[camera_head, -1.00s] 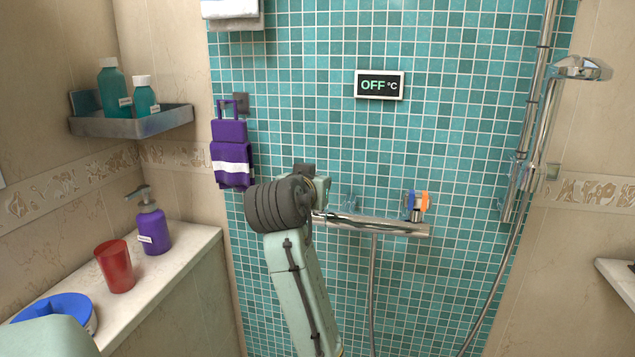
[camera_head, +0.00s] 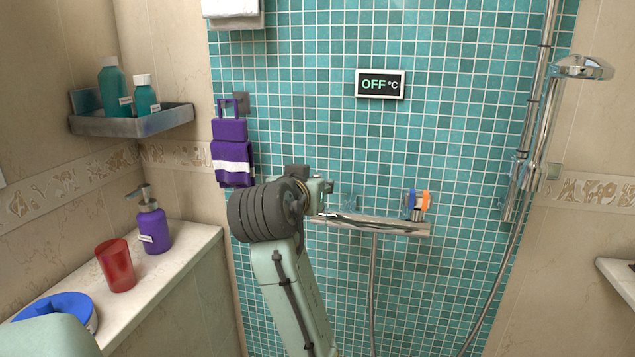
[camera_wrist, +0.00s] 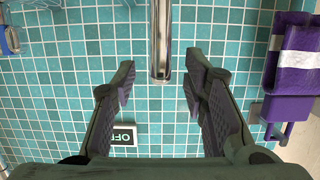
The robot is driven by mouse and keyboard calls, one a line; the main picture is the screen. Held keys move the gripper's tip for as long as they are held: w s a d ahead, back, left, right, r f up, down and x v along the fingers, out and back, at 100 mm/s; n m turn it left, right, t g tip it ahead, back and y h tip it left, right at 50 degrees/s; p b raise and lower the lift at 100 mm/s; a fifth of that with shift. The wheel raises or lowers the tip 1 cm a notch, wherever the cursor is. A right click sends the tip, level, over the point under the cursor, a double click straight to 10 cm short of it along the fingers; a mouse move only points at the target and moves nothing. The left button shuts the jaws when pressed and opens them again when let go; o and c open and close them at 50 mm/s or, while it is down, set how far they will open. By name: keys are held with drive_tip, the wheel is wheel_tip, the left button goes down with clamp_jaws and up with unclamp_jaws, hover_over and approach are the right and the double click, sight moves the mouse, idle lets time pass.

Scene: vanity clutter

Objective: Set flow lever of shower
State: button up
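The shower mixer (camera_head: 385,226) is a chrome bar on the tiled wall; my wrist covers its left end in the head view. A lever with blue and orange marks (camera_head: 416,203) stands at its right end; part of it shows at the left edge of the wrist view (camera_wrist: 8,40). In the wrist view, a chrome bar end (camera_wrist: 160,45) points down from the top edge, between and beyond my fingertips. I cannot tell if it is the flow lever. My gripper (camera_wrist: 160,88) is open and empty, one finger on each side of that line, touching nothing visible.
The wall display (camera_head: 380,85) reads OFF. A purple hanging bag (camera_head: 231,155) is left of my wrist. A hose (camera_head: 372,290) hangs below the mixer. The shower rail (camera_head: 528,130) is at right. A ledge at left holds a red cup (camera_head: 115,266) and purple dispenser (camera_head: 152,228).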

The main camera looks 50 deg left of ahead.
drive_tip(key=v, duration=0.7)
drive_tip(key=shift+s, duration=0.15)
